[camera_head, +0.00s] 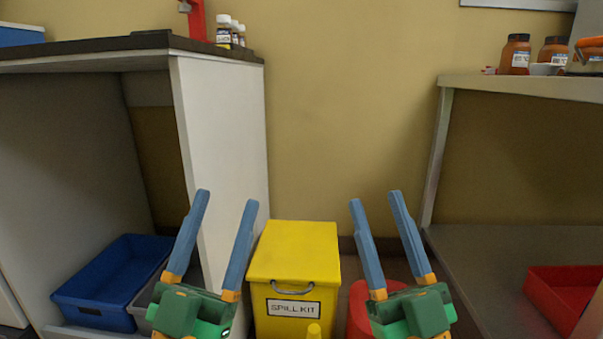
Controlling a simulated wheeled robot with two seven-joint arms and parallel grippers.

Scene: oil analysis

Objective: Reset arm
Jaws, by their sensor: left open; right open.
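My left gripper (226,197) is in the lower left middle of the head view. Its two blue fingers point up and stand apart, with nothing between them. My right gripper (375,197) is in the lower right middle, also with its blue fingers apart and empty. Both have green bodies with orange finger bases. The left one shows in front of the white side panel of the left bench. The right one shows in front of the wall and floor, right of the yellow spill kit box.
A yellow spill kit box (297,250) stands between the grippers, with a red object (358,308) beside it. The left bench (222,150) holds small bottles (224,31) and a blue bin (110,280) below. The right bench (520,87) holds jars (515,55); a red bin (556,295) sits below.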

